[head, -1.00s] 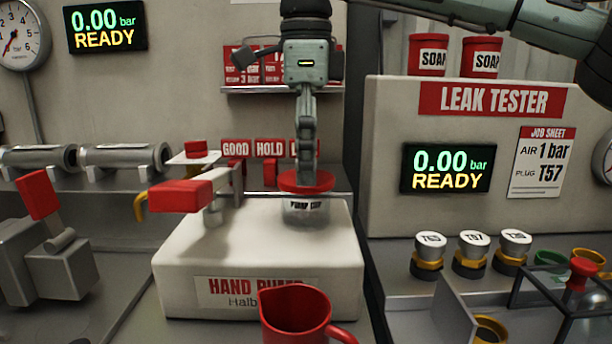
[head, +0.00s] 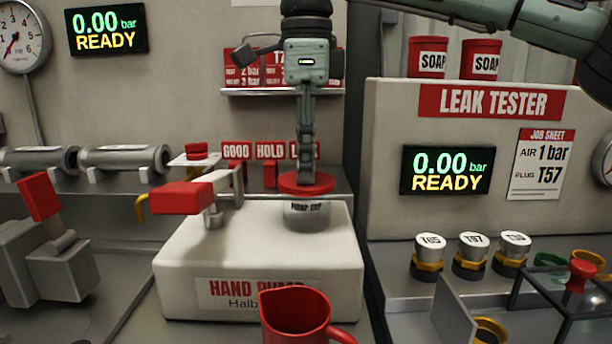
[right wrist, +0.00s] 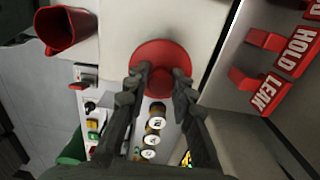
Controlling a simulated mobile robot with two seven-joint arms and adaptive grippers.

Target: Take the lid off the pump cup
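The pump cup (head: 306,215) is a grey cup with a dark-lettered label, standing upright on the white hand pump block. Its round red lid (head: 318,187) sits on top of the cup with no gap that I can see; the lid also shows in the right wrist view (right wrist: 158,50). My right gripper (head: 306,180) points straight down over the lid. In the right wrist view its two fingers (right wrist: 162,80) are partly closed, one on each side of the lid's raised red middle, and seem to grip it. My left gripper is not in view.
The hand pump's red handle (head: 182,197) stands just left of the cup. A red jug (head: 295,315) is in front of the block (head: 185,265). The leak tester (head: 385,120) rises to the right, with several labelled plugs (head: 470,252) before it. A shelf (head: 270,91) is behind.

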